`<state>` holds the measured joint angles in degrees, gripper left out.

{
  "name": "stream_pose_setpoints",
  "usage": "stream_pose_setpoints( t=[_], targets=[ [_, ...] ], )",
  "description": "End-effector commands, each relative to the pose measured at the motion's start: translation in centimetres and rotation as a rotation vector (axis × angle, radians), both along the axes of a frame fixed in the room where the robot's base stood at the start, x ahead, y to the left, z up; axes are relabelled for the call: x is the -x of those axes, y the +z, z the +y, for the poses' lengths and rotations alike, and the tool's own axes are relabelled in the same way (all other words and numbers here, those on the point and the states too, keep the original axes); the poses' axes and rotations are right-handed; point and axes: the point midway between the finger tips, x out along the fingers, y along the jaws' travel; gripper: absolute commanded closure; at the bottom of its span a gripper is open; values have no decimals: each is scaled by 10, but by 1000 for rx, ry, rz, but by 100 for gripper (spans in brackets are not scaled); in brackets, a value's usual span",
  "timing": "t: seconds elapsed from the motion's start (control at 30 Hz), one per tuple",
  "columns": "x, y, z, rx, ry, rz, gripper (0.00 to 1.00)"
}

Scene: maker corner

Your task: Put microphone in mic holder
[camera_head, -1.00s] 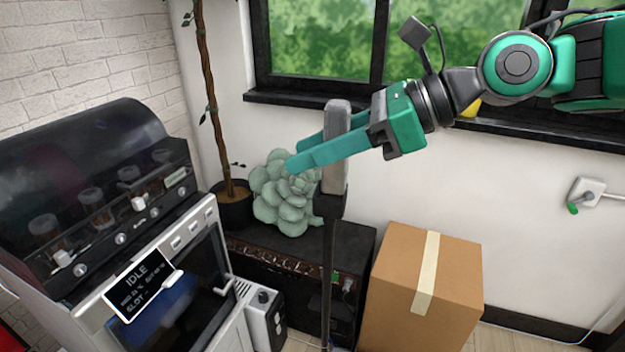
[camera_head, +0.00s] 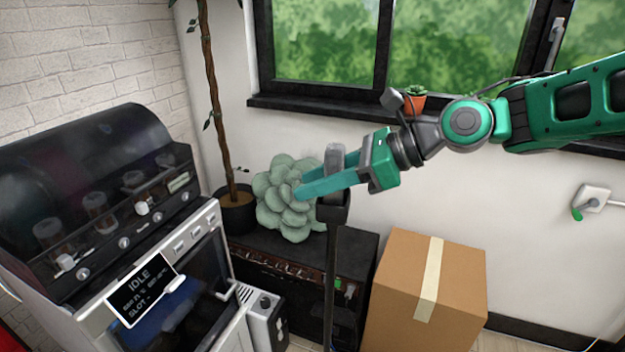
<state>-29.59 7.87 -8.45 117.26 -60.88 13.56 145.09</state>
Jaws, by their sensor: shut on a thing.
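The grey microphone (camera_head: 335,158) stands upright between the teal fingers of my gripper (camera_head: 300,186). Its top sticks up above the fingers, and the near finger covers its middle. The mic holder (camera_head: 333,209) is a dark cup on top of a thin black stand (camera_head: 331,270). The microphone's lower part is hidden in the holder, whose rim is just below the fingers. My gripper is shut on the microphone.
A pale green succulent (camera_head: 283,205) stands on a low black cabinet (camera_head: 262,247) close behind the fingertips. A taped cardboard box (camera_head: 400,300) is right of the stand. A black-hooded machine (camera_head: 85,200) fills the left side. A small potted plant (camera_head: 415,98) sits on the windowsill.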

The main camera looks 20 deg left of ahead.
Motion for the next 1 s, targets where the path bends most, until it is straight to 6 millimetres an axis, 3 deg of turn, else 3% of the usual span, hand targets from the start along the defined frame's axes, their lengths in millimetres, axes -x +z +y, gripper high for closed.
stream_pose_setpoints(
  t=[0.27,0.3,0.37,0.73,1.0],
  targets=[
    [0,-1,0,-1,0,0,100],
    [0,-2,0,0,0,0,59],
    [0,-1,0,0,0,0,47],
    [0,2,-1,-1,0,-1,47],
    [-4,22,-38,-1,-5,-1,47]
  ],
)
